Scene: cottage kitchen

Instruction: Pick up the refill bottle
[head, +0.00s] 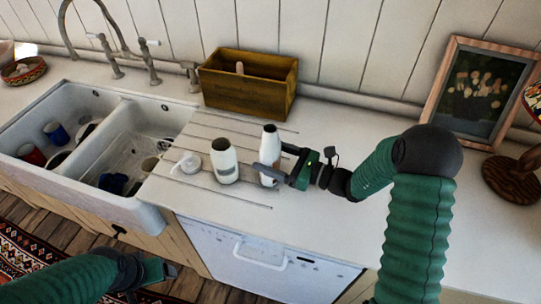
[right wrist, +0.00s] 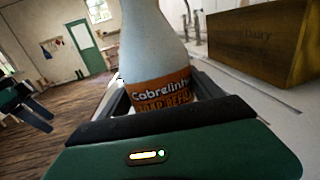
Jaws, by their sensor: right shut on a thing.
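The refill bottle (head: 269,142) is white with a narrow neck and stands upright at the drainboard grooves. In the right wrist view its orange label (right wrist: 160,93) reads as a soap refill. My right gripper (head: 268,172) is shut on its lower body from the right, fingers on either side. Whether its base touches the counter I cannot tell. A second white bottle (head: 224,162) with a dark open top stands just left of it, and a white pump top (head: 187,163) lies farther left. My left gripper (head: 155,272) is low at the left, away from the counter, its opening unclear.
A wooden box (head: 248,88) stands behind the bottles. A double sink (head: 128,195) with cups and dishes is at left, under a tall faucet (head: 112,58). A framed picture (head: 480,92) and a lamp base (head: 515,175) are at right. A dishwasher (head: 225,255) is below.

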